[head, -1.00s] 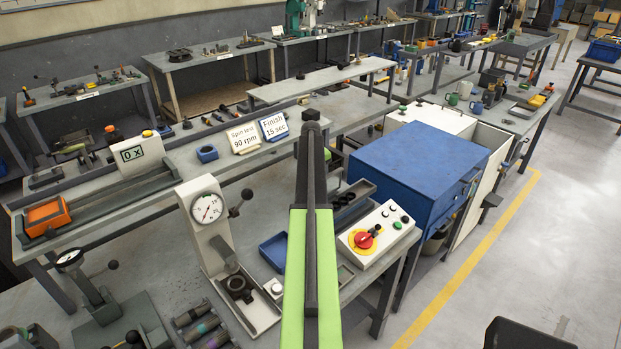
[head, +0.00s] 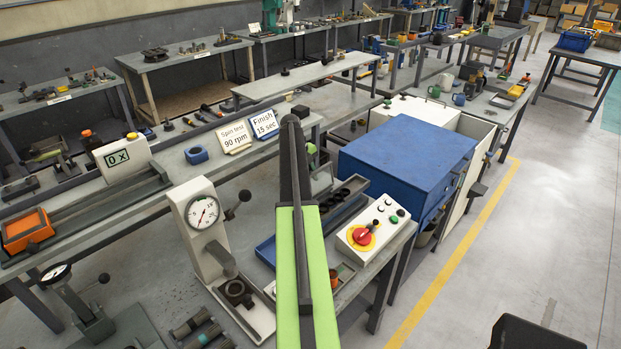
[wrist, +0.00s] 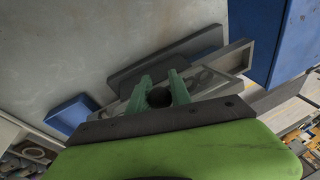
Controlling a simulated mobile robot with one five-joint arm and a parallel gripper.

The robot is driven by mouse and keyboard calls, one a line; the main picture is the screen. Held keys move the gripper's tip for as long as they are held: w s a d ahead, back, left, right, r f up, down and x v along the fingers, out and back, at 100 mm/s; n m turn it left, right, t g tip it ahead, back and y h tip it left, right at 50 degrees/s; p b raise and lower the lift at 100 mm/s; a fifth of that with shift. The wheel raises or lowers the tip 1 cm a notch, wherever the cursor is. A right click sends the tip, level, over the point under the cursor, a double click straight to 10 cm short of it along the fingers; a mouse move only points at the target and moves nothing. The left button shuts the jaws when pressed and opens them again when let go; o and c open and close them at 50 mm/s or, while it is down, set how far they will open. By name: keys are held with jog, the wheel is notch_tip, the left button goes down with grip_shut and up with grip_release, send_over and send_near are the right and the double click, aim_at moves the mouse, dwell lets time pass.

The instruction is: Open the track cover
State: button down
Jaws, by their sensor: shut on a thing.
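In the wrist view my gripper (wrist: 165,92) has its green fingers closed around a dark round knob (wrist: 160,98). What the knob is fixed to is mostly hidden under the fingers. Next to it lies a grey tray (wrist: 240,62) with round rings in it, and a dark grey slab (wrist: 168,58) beside that. In the head view my light green and black arm (head: 296,230) reaches out over the bench and hides my fingers. The ring tray (head: 350,190) shows to the right of the arm. I cannot tell for sure which part is the track cover.
A blue cabinet (head: 405,165) stands close on the right. A control box with a red knob (head: 375,228) sits at the bench's front edge. A dial press (head: 204,225) stands left of my arm. A blue tray (head: 266,250) lies beside the arm.

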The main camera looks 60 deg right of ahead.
jog(key=shift+s+d, duration=0.1)
jog(key=shift+s, duration=0.05)
jog(key=c, duration=1.3)
grip_release()
jog(key=shift+o, duration=0.6)
jog(key=shift+w, duration=0.2)
jog(key=shift+r+p, duration=0.4)
jog(key=p+v, duration=1.5)
jog(key=v, duration=0.1)
jog(key=shift+w+r+p, duration=0.2)
jog(key=shift+r+p, duration=0.1)
jog(key=shift+p, duration=0.1)
